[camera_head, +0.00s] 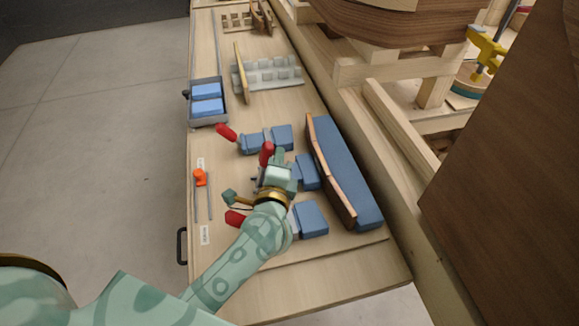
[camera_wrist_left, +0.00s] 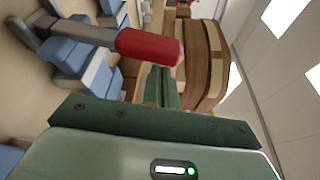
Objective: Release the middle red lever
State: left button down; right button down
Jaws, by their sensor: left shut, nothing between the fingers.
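Three red levers show in the head view. The far one (camera_head: 226,132) lies over to the left, and the near one (camera_head: 236,217) also points left, partly behind my arm. The middle red lever (camera_head: 266,153) stands up just beyond my left gripper (camera_head: 279,174). In the left wrist view a red lever handle (camera_wrist_left: 150,46) on a grey arm lies close in front of my left gripper (camera_wrist_left: 164,85). I cannot tell whether they touch. The left gripper is shut and empty. Its fingertips are hard to make out in the head view. My right gripper is out of view.
Blue clamp blocks (camera_head: 282,137) stand beside a curved wooden strip (camera_head: 330,170) against a long blue form (camera_head: 350,180). A grey tray (camera_head: 221,112) with blue blocks is at the bench's left edge. An orange-handled tool (camera_head: 200,178) lies left of the levers. The near bench end is clear.

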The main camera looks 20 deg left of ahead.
pick_arm(q)
jog(key=shift+s+a+r+b, duration=0.2)
jog(key=shift+s+a, duration=0.15)
jog(key=shift+a, duration=0.15)
jog(key=shift+s+a+r+b, duration=0.15)
jog(key=shift+s+a, duration=0.15)
jog(key=shift+a, duration=0.2)
